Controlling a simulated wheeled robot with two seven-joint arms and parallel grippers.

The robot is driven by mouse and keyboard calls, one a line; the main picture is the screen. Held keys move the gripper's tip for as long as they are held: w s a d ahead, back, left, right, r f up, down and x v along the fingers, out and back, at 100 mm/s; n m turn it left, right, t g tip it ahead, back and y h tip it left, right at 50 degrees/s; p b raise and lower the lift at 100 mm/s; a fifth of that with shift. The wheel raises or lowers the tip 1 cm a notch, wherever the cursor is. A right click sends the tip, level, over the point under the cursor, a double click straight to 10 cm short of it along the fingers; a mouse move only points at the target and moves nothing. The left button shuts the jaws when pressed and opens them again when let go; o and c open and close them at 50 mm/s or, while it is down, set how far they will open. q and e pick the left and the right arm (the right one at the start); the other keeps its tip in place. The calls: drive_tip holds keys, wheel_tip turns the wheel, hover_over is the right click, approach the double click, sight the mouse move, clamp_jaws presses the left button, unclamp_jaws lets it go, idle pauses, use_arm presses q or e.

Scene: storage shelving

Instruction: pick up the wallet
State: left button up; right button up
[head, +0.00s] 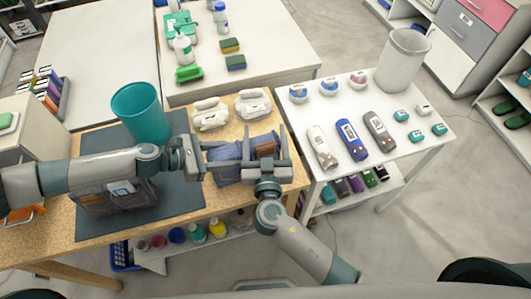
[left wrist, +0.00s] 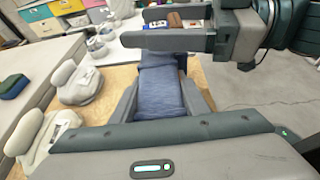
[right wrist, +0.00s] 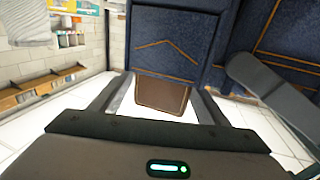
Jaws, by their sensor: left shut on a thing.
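Blue folded jeans (head: 229,152) lie on the wooden table. The brown wallet (head: 265,149) is at their right part; in the right wrist view the wallet (right wrist: 163,94) sticks out of a denim pocket (right wrist: 172,50). My left gripper (head: 238,155) reaches in from the left and is shut on the jeans; the denim (left wrist: 160,92) fills the gap between its fingers in the left wrist view. My right gripper (head: 265,144) is open, its fingers on either side of the wallet with a gap showing. The wallet's inner end is hidden in the pocket.
A teal bin (head: 140,112) and a dark bag (head: 117,195) stand on the grey mat at left.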

drive_tip(key=c, duration=1.1)
drive_tip(key=shift+o, duration=0.2)
wheel_tip(320, 180, up, 10)
use_arm(q)
drive_tip(key=o, duration=1.5)
drive_tip(key=shift+a, duration=0.15)
drive_tip(key=v, duration=1.1)
drive_tip(key=shift+s+a+r, duration=0.15)
drive_tip(key=shift+a+r, duration=0.1)
drive_tip(key=shift+r, duration=0.05)
